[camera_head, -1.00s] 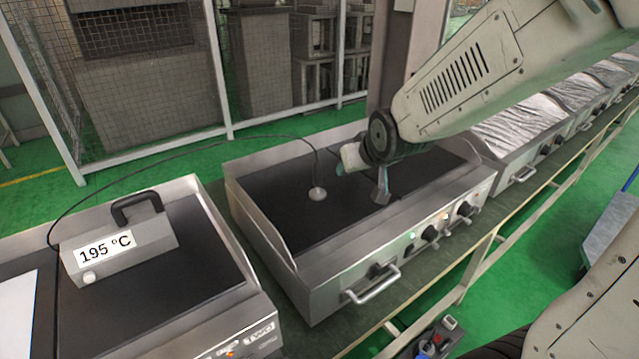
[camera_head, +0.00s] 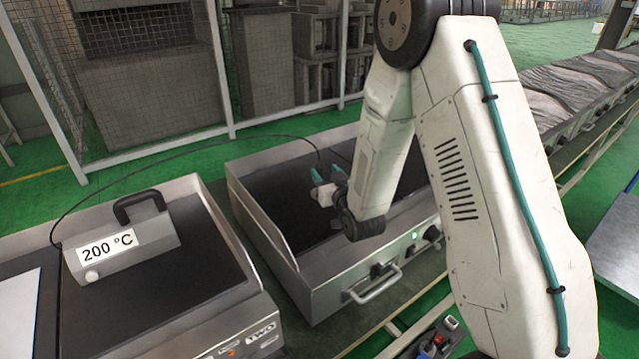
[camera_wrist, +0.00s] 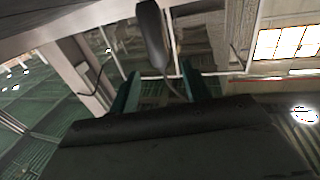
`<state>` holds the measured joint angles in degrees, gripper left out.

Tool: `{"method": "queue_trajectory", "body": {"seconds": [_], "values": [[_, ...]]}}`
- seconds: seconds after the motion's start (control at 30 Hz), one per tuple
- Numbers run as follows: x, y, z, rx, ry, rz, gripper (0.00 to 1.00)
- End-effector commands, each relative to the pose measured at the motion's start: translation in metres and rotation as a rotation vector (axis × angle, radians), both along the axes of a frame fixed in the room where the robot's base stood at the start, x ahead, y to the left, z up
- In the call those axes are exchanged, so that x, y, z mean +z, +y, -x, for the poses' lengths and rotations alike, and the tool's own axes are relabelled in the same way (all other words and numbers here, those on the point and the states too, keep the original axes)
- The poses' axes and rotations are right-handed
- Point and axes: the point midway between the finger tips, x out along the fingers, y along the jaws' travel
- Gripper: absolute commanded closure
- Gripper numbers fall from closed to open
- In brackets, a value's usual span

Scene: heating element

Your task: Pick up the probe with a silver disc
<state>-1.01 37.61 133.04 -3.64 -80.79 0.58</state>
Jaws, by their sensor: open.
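My gripper (camera_head: 327,174) is over the middle griddle, with its teal fingers raised and apart. It is open, and the two fingers also show in the wrist view (camera_wrist: 161,90). In the head view the probe's thin dark cable (camera_head: 250,136) arcs from the display box and drops down just behind the fingers. The silver disc is hidden behind my gripper and arm. In the wrist view a dark rounded bar (camera_wrist: 152,35) stands beyond the fingers, with a thin line curving down from it between them. I cannot tell whether this is the probe's stem.
The grey display box (camera_head: 125,247) reads 200 °C and stands on the left griddle (camera_head: 190,290). The middle griddle (camera_head: 275,195) has raised side walls and a front handle (camera_head: 375,287). A mesh fence (camera_head: 150,80) stands behind. Covered units (camera_head: 560,95) run back to the right.

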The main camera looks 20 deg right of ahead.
Motion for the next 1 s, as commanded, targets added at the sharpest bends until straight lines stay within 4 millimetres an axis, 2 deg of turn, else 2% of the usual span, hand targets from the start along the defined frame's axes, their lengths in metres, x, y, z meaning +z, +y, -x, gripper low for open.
{"method": "queue_trajectory", "body": {"seconds": [0.33,0.63,0.67,0.8,0.83,1.0], "values": [[-0.007,0.004,-0.047,0.0,0.001,0.0,0.52],[-0.007,0.005,-0.053,0.0,0.002,0.0,0.52],[-0.007,0.005,-0.053,0.0,0.002,0.0,0.55],[-0.007,0.005,-0.053,0.0,0.002,0.0,0.94],[-0.007,0.005,-0.053,0.0,0.002,0.0,1.0],[-0.007,0.005,-0.053,0.0,0.002,0.0,1.0]]}}
